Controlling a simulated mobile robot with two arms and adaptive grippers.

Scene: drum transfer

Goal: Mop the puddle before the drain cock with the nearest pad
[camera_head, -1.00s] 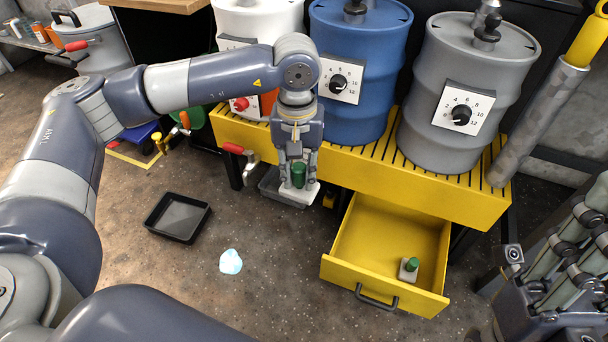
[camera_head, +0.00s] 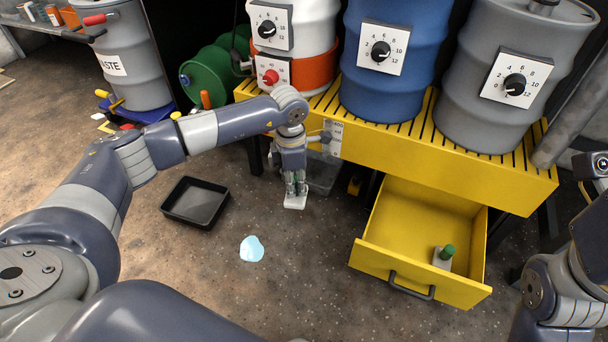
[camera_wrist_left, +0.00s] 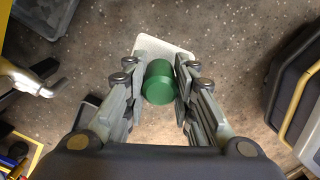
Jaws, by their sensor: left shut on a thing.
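My left gripper (camera_head: 296,186) is shut on the green handle of a white pad (camera_head: 294,202). It holds the pad upright in front of the yellow bund. In the left wrist view the fingers hold the green handle (camera_wrist_left: 159,82), with the white pad (camera_wrist_left: 150,47) beneath. A pale blue puddle (camera_head: 251,248) lies on the floor, nearer and left of the pad, apart from it. A second pad with a green handle (camera_head: 446,254) stands in the open drawer. My right gripper does not show.
The open yellow drawer (camera_head: 378,258) juts out to the right. A black tray (camera_head: 195,203) lies on the floor left of the pad. A grey bin (camera_head: 324,176) stands under the yellow bund (camera_head: 440,165). Floor around the puddle is clear.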

